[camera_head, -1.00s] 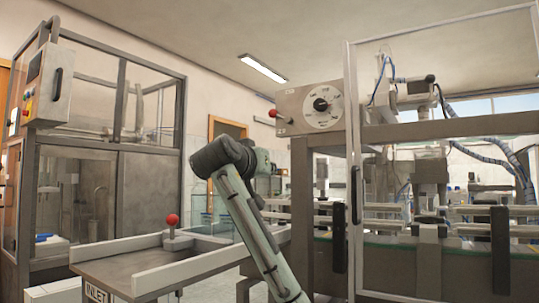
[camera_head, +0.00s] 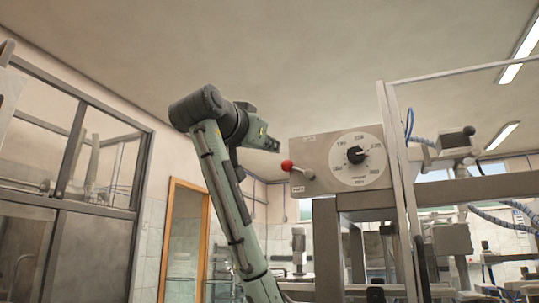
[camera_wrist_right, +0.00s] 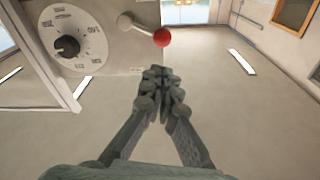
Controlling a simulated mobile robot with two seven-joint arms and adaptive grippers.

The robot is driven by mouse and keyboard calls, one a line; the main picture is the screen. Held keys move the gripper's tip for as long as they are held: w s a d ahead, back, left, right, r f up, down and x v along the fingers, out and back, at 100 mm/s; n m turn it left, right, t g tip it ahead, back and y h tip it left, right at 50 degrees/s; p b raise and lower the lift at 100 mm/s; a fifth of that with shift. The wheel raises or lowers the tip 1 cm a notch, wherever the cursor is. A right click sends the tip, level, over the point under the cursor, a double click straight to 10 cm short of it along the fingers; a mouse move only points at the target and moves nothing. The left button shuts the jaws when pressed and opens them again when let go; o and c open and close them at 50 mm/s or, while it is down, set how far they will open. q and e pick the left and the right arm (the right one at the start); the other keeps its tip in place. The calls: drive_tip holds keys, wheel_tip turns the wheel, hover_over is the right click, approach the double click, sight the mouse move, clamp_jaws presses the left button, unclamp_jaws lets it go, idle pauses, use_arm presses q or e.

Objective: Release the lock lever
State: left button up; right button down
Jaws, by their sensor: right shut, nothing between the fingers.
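The lock lever (camera_head: 300,171) is a short light rod with a red ball knob on the left side of the grey dial box (camera_head: 315,155). In the head view my right gripper (camera_head: 277,146) is just above and left of the red knob, apart from it. In the right wrist view the lever (camera_wrist_right: 142,28) ends in its red knob at top centre. That view is turned over, with the ceiling below. My right gripper (camera_wrist_right: 157,75) is shut and empty there, its fingertips pointing toward the knob with a gap between. My left gripper is not in view.
A dial with a black pointer (camera_head: 356,155) is on the box face. A glazed machine frame (camera_head: 400,190) stands to the right. A framed glass enclosure (camera_head: 75,160) is at left, with an orange door frame (camera_head: 170,235) behind. Space left of the knob is open.

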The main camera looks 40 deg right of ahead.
sight(292, 156)
drive_tip(key=p+x, duration=0.1)
drive_tip(key=x, duration=0.7)
drive_tip(key=shift+s+d, duration=0.1)
drive_tip(key=shift+d, duration=0.1)
drive_tip(key=shift+w+d+r, duration=0.1)
drive_tip(key=shift+w+d, duration=0.15)
drive_tip(key=shift+d, duration=0.1)
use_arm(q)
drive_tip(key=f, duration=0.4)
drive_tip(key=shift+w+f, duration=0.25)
